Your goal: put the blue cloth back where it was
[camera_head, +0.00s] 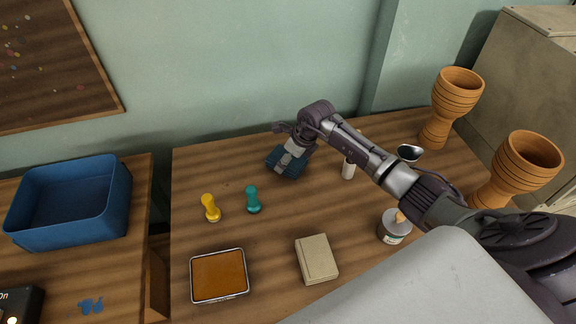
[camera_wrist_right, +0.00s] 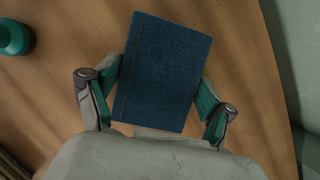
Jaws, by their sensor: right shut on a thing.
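In the right wrist view the cloth (camera_wrist_right: 165,70) lies between the two fingers. My right gripper (camera_head: 289,163) reaches down over the cloth from the right side, and its fingers are shut on the cloth's two sides. Whether the cloth touches the table or hangs just above it, I cannot tell. My left gripper is not in view.
A teal knobbed piece (camera_head: 253,200) and a yellow one (camera_head: 210,208) stand in front. Nearby are a brown-filled tray (camera_head: 219,275), a beige block (camera_head: 316,258), a tin (camera_head: 394,230), a white bottle (camera_head: 348,171) and goblet drums (camera_head: 456,95). A blue bin (camera_head: 60,225) stands left, past a gap.

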